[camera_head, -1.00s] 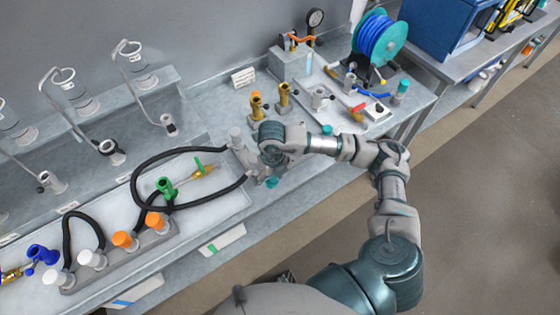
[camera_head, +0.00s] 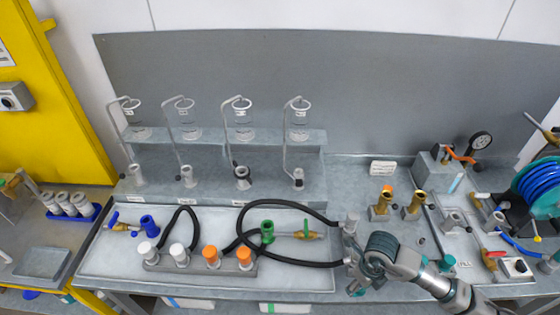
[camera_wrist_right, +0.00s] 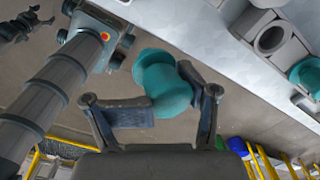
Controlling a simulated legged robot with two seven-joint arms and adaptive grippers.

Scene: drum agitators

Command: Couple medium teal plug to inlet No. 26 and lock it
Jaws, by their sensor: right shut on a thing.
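My right gripper (camera_head: 356,280) is low at the bench's front edge, right of the tray, partly hidden behind its own wrist. In the right wrist view, it (camera_wrist_right: 160,112) is shut on a teal plug (camera_wrist_right: 165,88) held between its two fingers, clear of the bench. Several grey inlets with bent pipes, such as one at the left (camera_head: 137,175) and one at the right (camera_head: 298,178), stand along the step under the glass funnels. Their labels are too small to read, so I cannot tell which is No. 26. My left gripper is not seen.
A tray (camera_head: 108,262) holds white and orange plugs on a rack, black hoses, a blue fitting (camera_head: 148,225) and a green fitting (camera_head: 267,232). Brass fittings (camera_head: 413,205), a gauge (camera_head: 480,142) and a blue hose reel (camera_head: 538,185) are at the right.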

